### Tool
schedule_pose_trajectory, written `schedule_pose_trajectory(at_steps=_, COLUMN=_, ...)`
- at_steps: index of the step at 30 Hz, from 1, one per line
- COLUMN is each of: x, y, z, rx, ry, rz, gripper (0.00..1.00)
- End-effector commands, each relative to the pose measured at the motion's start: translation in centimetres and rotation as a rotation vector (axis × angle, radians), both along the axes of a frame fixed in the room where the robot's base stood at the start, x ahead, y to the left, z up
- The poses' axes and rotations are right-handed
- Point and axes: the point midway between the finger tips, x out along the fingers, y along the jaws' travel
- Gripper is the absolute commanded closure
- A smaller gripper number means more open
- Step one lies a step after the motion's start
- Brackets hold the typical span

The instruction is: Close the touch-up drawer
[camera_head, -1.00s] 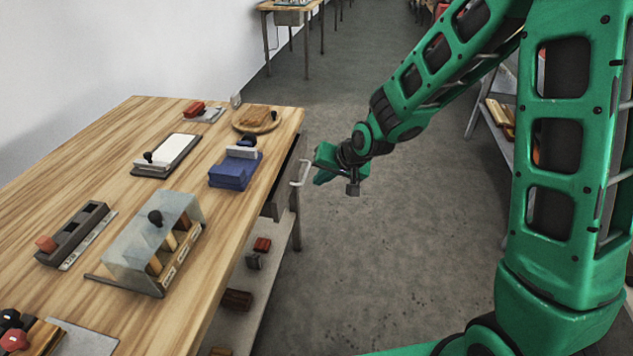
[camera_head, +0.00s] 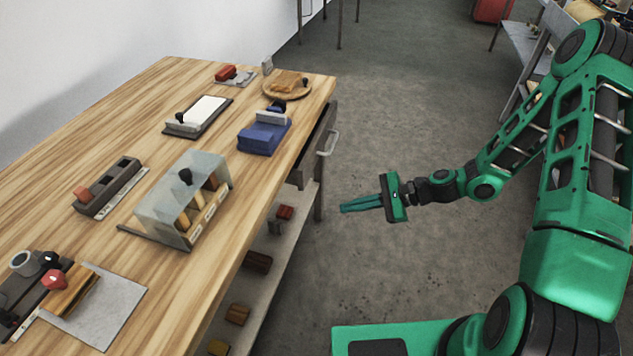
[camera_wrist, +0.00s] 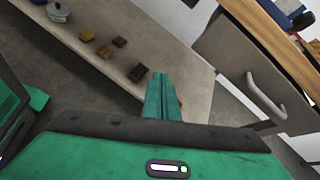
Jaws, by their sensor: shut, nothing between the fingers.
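The drawer (camera_head: 316,145) is a grey front under the right edge of the wooden workbench, toward its far end, with a pale bar handle (camera_head: 331,143). Its front sits close under the tabletop; I cannot tell whether a small gap remains. In the wrist view the drawer front (camera_wrist: 232,68) and its handle (camera_wrist: 266,98) are at the right. My gripper (camera_head: 343,207) is shut and empty, its green fingers pointing left toward the bench, below and nearer than the handle and apart from it. The fingers (camera_wrist: 161,82) also show in the wrist view. The drawer's inside is hidden.
The workbench top (camera_head: 130,120) carries a clear-covered holder (camera_head: 160,205), a blue block (camera_head: 262,138) and a round wooden board (camera_head: 286,87). A lower shelf (camera_head: 262,290) holds several small blocks. The floor (camera_head: 420,120) right of the bench is clear.

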Motion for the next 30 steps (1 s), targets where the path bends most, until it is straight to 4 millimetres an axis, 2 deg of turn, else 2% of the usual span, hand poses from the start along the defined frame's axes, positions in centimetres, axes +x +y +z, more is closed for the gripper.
schedule_pose_trajectory(at_steps=3, x=0.1, y=-0.8, z=0.8, rx=0.184, ry=0.114, rz=-0.106, gripper=1.00)
schedule_pose_trajectory(at_steps=9, x=0.7, y=-2.4, z=3.0, rx=0.439, ry=0.236, rz=-0.229, gripper=1.00)
schedule_pose_trajectory(at_steps=13, x=1.1, y=-3.3, z=3.9, rx=0.529, ry=0.269, rz=-0.268, gripper=1.00)
schedule_pose_trajectory(at_steps=17, x=1.3, y=-3.4, z=4.3, rx=0.559, ry=0.279, rz=-0.279, gripper=1.00)
schedule_pose_trajectory(at_steps=23, x=1.9, y=-1.3, z=4.2, rx=0.559, ry=0.281, rz=-0.276, gripper=1.00)
schedule_pose_trajectory(at_steps=30, x=3.4, y=2.9, z=4.2, rx=0.557, ry=0.279, rz=-0.274, gripper=1.00)
